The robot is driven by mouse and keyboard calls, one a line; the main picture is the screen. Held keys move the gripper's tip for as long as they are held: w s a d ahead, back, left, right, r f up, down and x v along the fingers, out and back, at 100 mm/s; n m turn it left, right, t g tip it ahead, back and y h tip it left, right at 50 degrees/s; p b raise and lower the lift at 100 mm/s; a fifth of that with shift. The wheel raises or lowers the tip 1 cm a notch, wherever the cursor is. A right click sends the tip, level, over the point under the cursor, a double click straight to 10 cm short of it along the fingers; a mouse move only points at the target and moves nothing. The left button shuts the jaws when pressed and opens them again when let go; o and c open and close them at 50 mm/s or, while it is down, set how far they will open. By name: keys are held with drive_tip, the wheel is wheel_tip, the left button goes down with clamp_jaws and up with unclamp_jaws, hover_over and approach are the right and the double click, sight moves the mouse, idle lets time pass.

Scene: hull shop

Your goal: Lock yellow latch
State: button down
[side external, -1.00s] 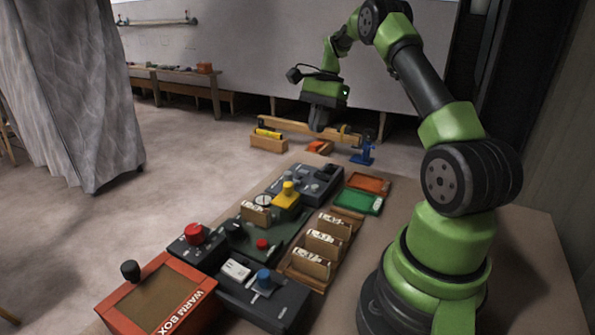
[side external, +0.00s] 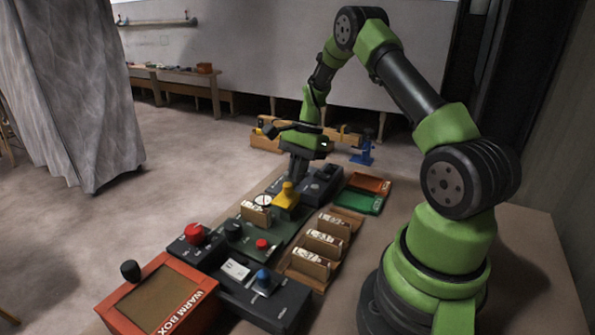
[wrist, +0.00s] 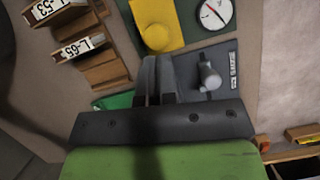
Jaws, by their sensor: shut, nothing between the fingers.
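The yellow latch (side external: 287,196) is a yellow block with a raised knob, on the panel between the round gauge and the wooden card holders. In the wrist view the yellow latch (wrist: 156,24) shows at the top, just beyond my fingertips. My gripper (side external: 298,180) points down just behind the latch in the side view, close to it; I cannot tell whether they touch. In the wrist view my gripper (wrist: 154,62) has its two fingers together and empty.
A round gauge (wrist: 212,13) sits beside the latch. A grey knob on a dark box (wrist: 209,76) lies right of my fingers. Wooden card holders (side external: 323,243), a red knob (side external: 194,233), a blue knob (side external: 263,279) and the orange warm box (side external: 160,297) crowd the table. Green and orange trays (side external: 366,183) lie behind.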

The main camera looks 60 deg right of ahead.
sight(284, 201)
drive_tip(key=shift+a, duration=0.1)
drive_tip(key=shift+a, duration=1.75)
drive_tip(key=s+d+r, duration=0.1)
drive_tip(key=d+r, duration=0.6)
drive_tip(key=r, duration=0.2)
drive_tip(key=shift+d+r, duration=0.25)
drive_tip(key=shift+r, duration=0.05)
